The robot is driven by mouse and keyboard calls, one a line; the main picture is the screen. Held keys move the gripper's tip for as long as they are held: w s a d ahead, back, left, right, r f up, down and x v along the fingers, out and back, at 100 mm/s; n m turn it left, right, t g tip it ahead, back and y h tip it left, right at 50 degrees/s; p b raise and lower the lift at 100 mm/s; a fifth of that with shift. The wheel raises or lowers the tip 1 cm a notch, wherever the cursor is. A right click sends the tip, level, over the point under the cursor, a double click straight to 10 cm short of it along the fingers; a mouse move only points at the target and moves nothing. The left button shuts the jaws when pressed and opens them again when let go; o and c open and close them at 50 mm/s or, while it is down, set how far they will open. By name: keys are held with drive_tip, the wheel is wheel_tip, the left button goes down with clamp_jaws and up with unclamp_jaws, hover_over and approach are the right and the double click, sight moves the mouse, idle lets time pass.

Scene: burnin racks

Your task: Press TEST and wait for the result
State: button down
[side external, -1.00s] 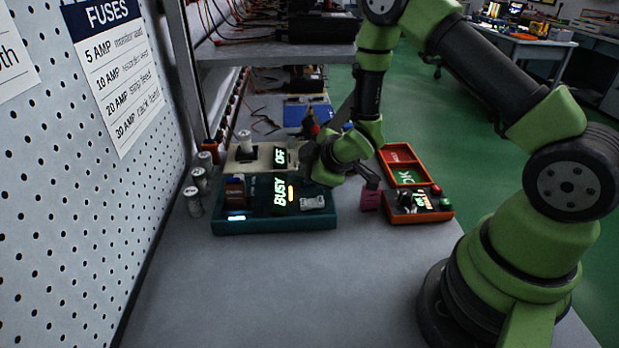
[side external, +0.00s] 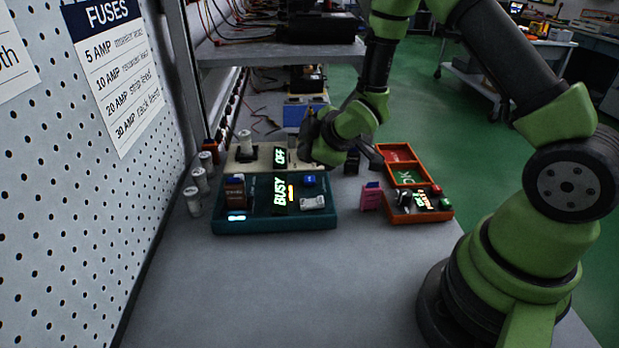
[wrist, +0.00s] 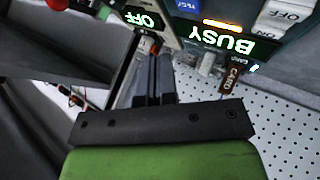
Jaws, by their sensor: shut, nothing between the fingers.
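The teal test box (side external: 262,222) stands on the bench. Its display (side external: 281,191) glows BUSY in green beside a lit orange bar. The blue TEST button (side external: 309,181) is uncovered on its right side, and part of it shows in the wrist view (wrist: 188,5). A brown card marked CARD (wrist: 232,77) stands in the box. My gripper (wrist: 153,62) is shut and empty, apart from the button. In the side view its fingertips are hard to make out, above and behind the box.
A cream unit (side external: 240,161) with an OFF display stands just behind the box. An orange tray (side external: 401,170) with red and OK sections and a pink block (side external: 371,197) are to the right. Grey cylinders (side external: 192,200) stand at left. The front bench is clear.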

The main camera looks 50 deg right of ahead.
drive_tip(key=shift+r, duration=1.1)
drive_tip(key=shift+r, duration=0.1)
drive_tip(key=s+a+r+m, duration=0.1)
drive_tip(key=s+r+m, duration=0.25)
drive_tip(key=r, duration=0.35)
drive_tip(key=s+a+r+m, duration=0.2)
drive_tip(key=s+r+m, duration=0.15)
drive_tip(key=r, duration=0.35)
drive_tip(key=s+a+r+m+g+y, duration=0.1)
drive_tip(key=s+a+r+m, duration=0.1)
drive_tip(key=s, duration=0.5)
drive_tip(key=s+a+r+m+g+y, duration=0.1)
drive_tip(key=s+a+r+m, duration=0.1)
drive_tip(key=s, duration=0.6)
drive_tip(key=shift+s+a+r+m, duration=0.3)
drive_tip(key=shift+r+m, duration=0.15)
drive_tip(key=shift+m, duration=0.25)
